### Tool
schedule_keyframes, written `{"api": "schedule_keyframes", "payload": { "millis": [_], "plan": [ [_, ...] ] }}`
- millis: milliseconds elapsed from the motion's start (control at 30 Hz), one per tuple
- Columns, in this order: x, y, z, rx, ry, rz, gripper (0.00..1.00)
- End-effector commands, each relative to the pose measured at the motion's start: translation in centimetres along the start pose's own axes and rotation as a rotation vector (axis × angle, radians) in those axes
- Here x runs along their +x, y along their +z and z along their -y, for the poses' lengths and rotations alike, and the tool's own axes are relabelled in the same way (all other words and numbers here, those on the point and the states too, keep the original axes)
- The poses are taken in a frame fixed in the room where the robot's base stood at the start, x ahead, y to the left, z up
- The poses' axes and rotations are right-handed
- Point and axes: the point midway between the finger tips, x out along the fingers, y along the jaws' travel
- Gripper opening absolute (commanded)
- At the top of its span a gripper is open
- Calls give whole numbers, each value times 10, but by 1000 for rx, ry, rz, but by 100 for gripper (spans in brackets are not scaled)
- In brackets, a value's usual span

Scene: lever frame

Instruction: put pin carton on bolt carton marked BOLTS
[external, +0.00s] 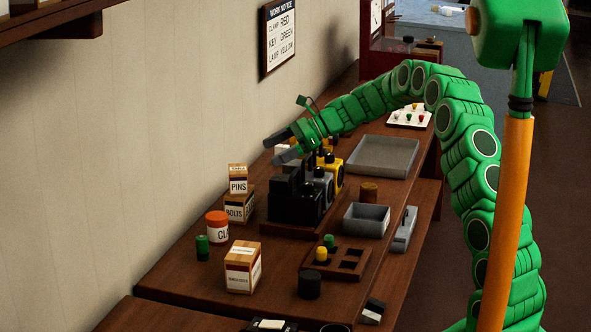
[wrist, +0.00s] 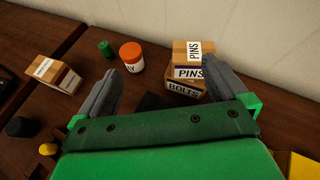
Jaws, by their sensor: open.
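The pin carton (external: 238,181), tan with a white PINS label, sits upright on top of the bolt carton (external: 236,210) marked BOLTS, near the wall. Both also show in the wrist view, the pin carton (wrist: 182,60) above the bolt carton (wrist: 184,87). My gripper (external: 280,147) is open and empty, with its grey fingers apart. In the external view it is up and to the right of the stack, over the dark machine. In the wrist view the right finger overlaps the stack's right side; I cannot tell how near it is.
A white jar with an orange lid (external: 217,224), a green cylinder (external: 202,247) and another carton (external: 243,267) stand in front of the stack. A black machine with knobs (external: 297,203) stands to its right. A grey tray (external: 384,155) and small bin (external: 366,218) lie further right.

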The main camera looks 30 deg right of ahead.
Motion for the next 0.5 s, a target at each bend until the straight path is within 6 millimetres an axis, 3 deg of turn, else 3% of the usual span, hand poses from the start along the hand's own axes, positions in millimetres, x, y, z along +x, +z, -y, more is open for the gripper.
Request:
{"api": "schedule_keyframes", "payload": {
  "millis": [200,500],
  "plan": [
    [-12,28,-51,-155,79,-54,100],
    [-31,50,-125,-364,197,-131,100]
  ]
}}
